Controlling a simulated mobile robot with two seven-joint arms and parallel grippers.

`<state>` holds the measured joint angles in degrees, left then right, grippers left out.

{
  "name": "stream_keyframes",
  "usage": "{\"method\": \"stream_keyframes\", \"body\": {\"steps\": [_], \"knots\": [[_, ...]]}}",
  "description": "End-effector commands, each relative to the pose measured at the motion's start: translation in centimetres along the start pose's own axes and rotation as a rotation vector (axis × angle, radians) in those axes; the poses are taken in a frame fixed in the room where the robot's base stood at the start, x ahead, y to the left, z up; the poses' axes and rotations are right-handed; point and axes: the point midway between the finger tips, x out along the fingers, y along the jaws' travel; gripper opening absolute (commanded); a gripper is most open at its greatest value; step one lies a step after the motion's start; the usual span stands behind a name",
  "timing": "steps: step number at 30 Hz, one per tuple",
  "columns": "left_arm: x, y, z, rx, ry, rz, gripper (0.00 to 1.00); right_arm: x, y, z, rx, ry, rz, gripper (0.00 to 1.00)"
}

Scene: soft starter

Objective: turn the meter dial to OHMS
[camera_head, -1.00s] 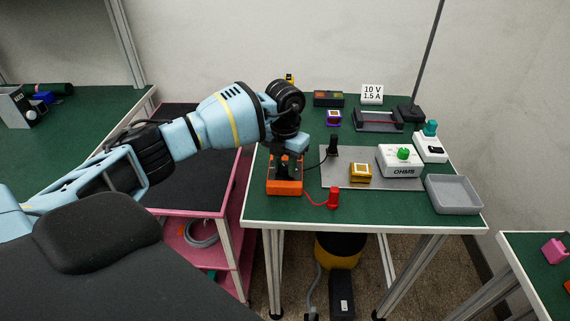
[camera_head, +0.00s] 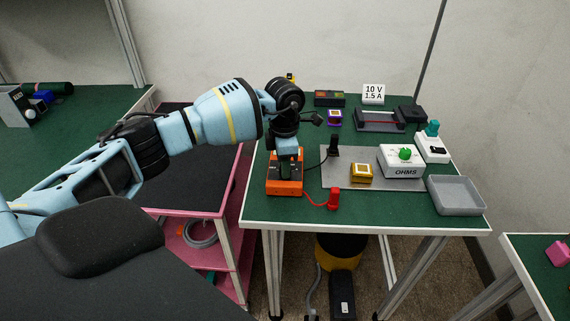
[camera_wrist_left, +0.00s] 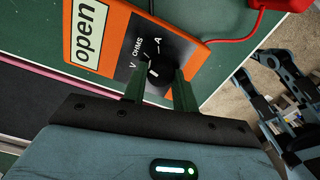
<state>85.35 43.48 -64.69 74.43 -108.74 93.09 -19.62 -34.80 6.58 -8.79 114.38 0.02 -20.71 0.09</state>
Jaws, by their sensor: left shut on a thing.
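The orange meter (camera_head: 285,186) stands at the front left of the green table. In the left wrist view the meter (camera_wrist_left: 118,48) has a black panel marked V, OHMS and A, and its display (camera_wrist_left: 87,32) reads "open". The black dial (camera_wrist_left: 158,72) sits in that panel and has a small white mark; exactly where it points is hard to tell. My left gripper (camera_head: 290,165) reaches down onto the meter from above. In the left wrist view its dark green fingers (camera_wrist_left: 159,88) are shut on the dial, one on each side. My right gripper is out of view.
A red lead runs from the meter to a red probe (camera_head: 334,199), and a black probe (camera_head: 334,145) stands behind. To the right are a yellow block (camera_head: 361,173), a white box (camera_head: 401,163) labelled OHMS with a green knob, and a grey tray (camera_head: 456,196).

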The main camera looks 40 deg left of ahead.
Motion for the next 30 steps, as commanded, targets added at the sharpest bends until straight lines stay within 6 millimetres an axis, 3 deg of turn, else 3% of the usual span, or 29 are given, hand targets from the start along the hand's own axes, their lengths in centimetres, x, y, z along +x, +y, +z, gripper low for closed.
{"method": "stream_keyframes", "body": {"steps": [9,24,25,30], "knots": [[-0.05,-0.01,0.04,0.102,-0.001,0.0,0.05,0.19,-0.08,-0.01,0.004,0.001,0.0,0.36],[-0.06,-0.02,0.04,0.116,-0.001,0.0,0.05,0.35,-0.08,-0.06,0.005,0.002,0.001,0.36],[-0.06,-0.02,0.04,0.116,-0.001,0.0,0.32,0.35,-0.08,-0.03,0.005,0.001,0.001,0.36],[-0.05,-0.01,0.04,0.116,-0.001,0.0,0.5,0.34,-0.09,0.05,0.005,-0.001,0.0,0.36]]}}
